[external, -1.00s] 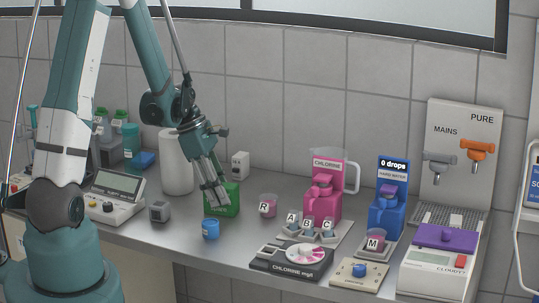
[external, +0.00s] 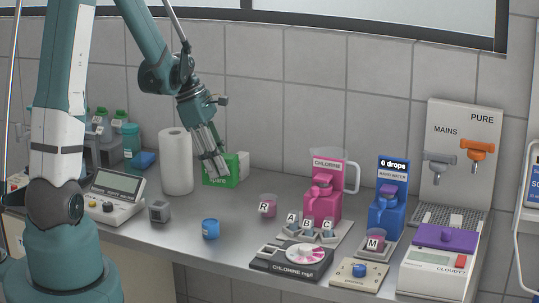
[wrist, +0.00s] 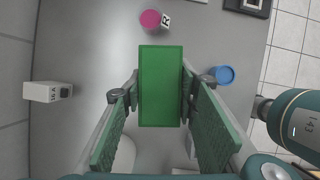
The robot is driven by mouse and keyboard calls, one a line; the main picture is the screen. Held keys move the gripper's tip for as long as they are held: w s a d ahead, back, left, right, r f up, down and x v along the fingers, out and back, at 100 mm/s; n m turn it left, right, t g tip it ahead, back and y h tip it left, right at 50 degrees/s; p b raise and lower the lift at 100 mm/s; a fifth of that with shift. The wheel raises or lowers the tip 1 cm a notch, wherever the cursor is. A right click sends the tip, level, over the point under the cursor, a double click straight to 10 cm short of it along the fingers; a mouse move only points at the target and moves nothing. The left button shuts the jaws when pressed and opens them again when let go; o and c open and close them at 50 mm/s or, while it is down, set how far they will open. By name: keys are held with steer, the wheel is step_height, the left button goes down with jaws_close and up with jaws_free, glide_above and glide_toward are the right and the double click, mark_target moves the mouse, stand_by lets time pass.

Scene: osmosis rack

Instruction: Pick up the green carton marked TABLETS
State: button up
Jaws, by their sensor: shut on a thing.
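The green carton (external: 221,170) is between the fingers of my gripper (external: 217,166), which is shut on it. Its white lettering is partly covered by the fingers and too small to read fully. It appears raised off the grey bench, in front of a small white box. In the wrist view the plain green top of the carton (wrist: 161,88) fills the space between the two fingers of my gripper (wrist: 160,82), with a finger against each side.
A paper roll (external: 176,162) stands left of the carton. The white box (external: 242,165) is just right of the carton.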

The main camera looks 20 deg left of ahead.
steer(key=shift+r, duration=0.4)
steer(key=shift+w, duration=0.1)
stand_by(0.4)
